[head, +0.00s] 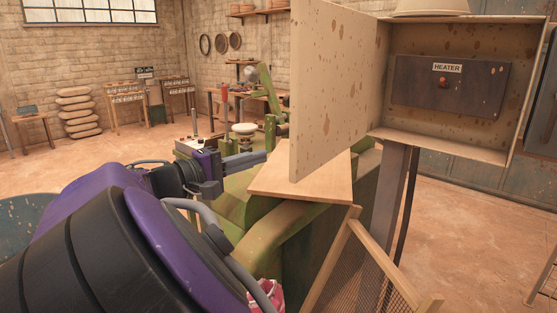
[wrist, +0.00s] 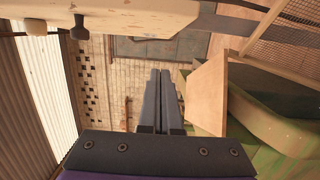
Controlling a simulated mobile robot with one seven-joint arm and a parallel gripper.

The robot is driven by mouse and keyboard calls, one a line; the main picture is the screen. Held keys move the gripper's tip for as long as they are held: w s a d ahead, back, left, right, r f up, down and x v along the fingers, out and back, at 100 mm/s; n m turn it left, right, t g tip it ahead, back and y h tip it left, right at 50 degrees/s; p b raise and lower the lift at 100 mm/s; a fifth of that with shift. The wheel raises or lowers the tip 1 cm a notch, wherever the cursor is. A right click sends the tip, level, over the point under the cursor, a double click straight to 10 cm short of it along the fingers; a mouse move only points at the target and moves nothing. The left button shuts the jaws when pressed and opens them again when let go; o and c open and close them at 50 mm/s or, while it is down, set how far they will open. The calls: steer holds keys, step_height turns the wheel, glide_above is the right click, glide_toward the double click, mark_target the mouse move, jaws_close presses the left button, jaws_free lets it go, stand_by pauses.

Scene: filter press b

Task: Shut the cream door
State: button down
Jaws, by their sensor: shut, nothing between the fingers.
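The cream door (head: 333,85) is a brown-speckled panel standing wide open at the left side of a cream cabinet (head: 517,90). Inside the cabinet is a dark panel labelled HEATER (head: 447,68) with a red button (head: 443,83). My gripper (head: 264,157) is shut and empty, just left of the door's lower free edge in the head view. Any contact with the door cannot be told.
A wooden board (head: 310,178) lies below the door on a green machine (head: 240,205). A wood-framed mesh screen (head: 360,275) leans in front of the cabinet's post (head: 388,200).

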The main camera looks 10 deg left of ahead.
mark_target(291, 157)
steer(key=shift+w+d, duration=0.35)
steer(key=shift+d, duration=0.85)
steer(key=shift+w+d, duration=0.35)
steer(key=shift+d, duration=0.8)
steer(key=shift+w+d, duration=0.35)
steer(key=shift+d, duration=0.85)
